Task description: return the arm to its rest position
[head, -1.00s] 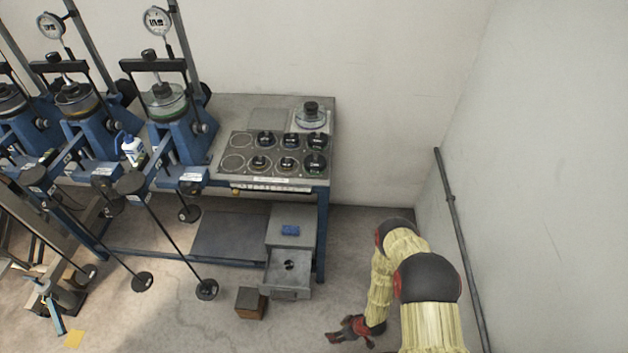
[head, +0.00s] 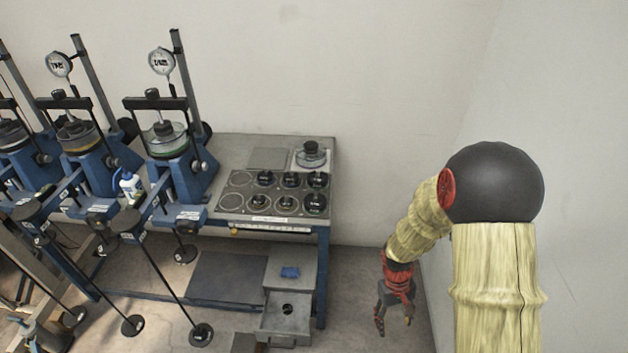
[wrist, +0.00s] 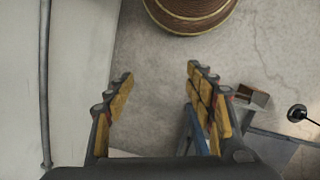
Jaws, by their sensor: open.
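My arm shows at the right of the head view, its pale ribbed links bent at a dark round joint. My gripper (head: 395,318) hangs low to the right of the workbench, apart from it, with its fingers pointing down. In the wrist view my gripper (wrist: 160,95) is open, its two wood-toned fingers wide apart. Nothing is between them but bare floor.
The blue-framed workbench (head: 322,240) holds a tray of black-knobbed weights (head: 275,216). An open drawer (head: 285,325) is below. Lever frames (head: 170,140) stand left. A wall (head: 580,150) is close at right. The wrist view shows a pipe (wrist: 45,80) and a brown round object (wrist: 190,12).

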